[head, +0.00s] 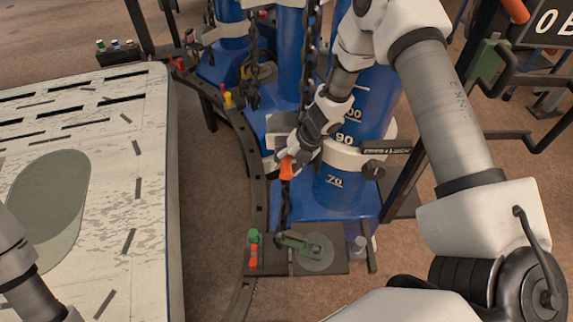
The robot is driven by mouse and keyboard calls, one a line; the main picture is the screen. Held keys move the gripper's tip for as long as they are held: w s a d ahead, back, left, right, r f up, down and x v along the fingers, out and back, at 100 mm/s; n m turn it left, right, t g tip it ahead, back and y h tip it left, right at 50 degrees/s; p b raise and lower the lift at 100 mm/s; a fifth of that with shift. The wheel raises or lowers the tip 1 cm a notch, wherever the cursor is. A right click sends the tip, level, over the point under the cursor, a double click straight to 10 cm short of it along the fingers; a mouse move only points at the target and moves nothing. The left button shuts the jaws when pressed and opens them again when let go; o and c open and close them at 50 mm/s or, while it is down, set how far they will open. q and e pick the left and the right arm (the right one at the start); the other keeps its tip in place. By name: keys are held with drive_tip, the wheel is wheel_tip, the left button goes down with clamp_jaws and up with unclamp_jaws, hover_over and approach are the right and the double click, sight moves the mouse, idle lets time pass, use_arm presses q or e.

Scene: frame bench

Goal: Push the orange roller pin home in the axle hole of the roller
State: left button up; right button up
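My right gripper (296,155) reaches down from the upper right to the middle of the head view. An orange piece (287,169), which looks like the roller pin, sits between its fingertips and sticks out below them. The gripper looks shut on it. The gripper and forearm cover much of the area behind, so I cannot make out the roller or its axle hole, nor how deep the pin sits. Only a link of my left arm shows at the lower left edge; the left gripper is out of the picture.
Tall blue cylinders (343,183) with white number marks stand close behind the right gripper. A curved dark rail (257,190) runs to its left. A green clamp (294,242) sits on a plate nearer me. A worn white panel (150,200) fills the left.

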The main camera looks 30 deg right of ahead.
drive_tip(key=shift+r, duration=0.1)
drive_tip(key=v, duration=0.7)
drive_tip(key=shift+s+d+r, duration=0.1)
idle(0.5)
